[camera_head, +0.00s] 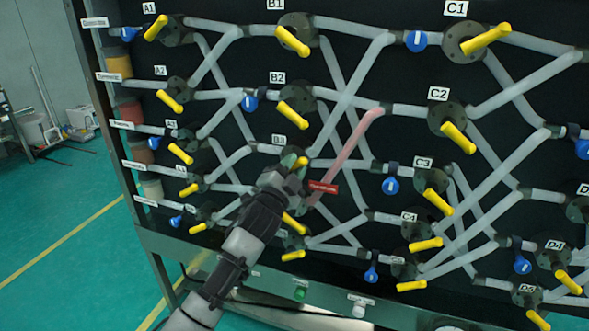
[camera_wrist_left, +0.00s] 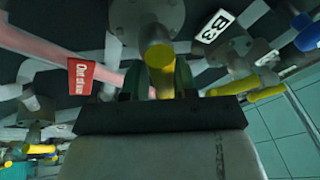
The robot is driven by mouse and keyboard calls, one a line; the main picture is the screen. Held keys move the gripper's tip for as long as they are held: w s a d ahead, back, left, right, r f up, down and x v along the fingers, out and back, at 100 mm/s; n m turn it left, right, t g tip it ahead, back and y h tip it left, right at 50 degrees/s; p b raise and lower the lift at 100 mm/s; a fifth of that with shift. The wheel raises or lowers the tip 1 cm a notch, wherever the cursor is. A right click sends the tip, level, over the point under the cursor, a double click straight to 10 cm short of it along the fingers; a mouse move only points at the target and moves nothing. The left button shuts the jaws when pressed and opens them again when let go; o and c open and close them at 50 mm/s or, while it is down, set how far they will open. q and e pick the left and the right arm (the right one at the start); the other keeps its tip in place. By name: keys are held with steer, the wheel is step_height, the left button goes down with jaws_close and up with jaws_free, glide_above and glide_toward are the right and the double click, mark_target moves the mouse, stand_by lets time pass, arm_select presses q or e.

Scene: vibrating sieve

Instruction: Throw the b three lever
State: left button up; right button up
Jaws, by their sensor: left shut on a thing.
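The B3 label (camera_head: 279,140) marks a valve on the black panel. Its yellow lever (camera_head: 299,161) is mostly hidden by my left gripper (camera_head: 294,163). In the left wrist view the B3 label (camera_wrist_left: 215,26) is just right of the lever (camera_wrist_left: 160,66), which comes out toward the camera between the green fingers of my left gripper (camera_wrist_left: 160,82). The left gripper is shut on this lever. My right gripper is in neither view.
A pink pipe (camera_head: 345,155) with a red tag (camera_head: 323,187) runs close beside my left gripper. Neighbouring yellow levers include B2 (camera_head: 296,116) above and one (camera_head: 294,223) below. Grey pipes cross the panel. Green floor (camera_head: 60,210) is open at left.

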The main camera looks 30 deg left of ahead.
arm_select(q)
steer(key=shift+a+r, duration=0.25)
steer(key=shift+r, duration=0.05)
steer(key=o, duration=0.7)
steer(key=shift+s, duration=0.1)
steer(key=shift+o, duration=0.4)
steer(key=shift+a+f, duration=0.15)
steer(key=shift+f, duration=0.15)
steer(key=b+v, duration=0.2)
steer(key=v, duration=0.9)
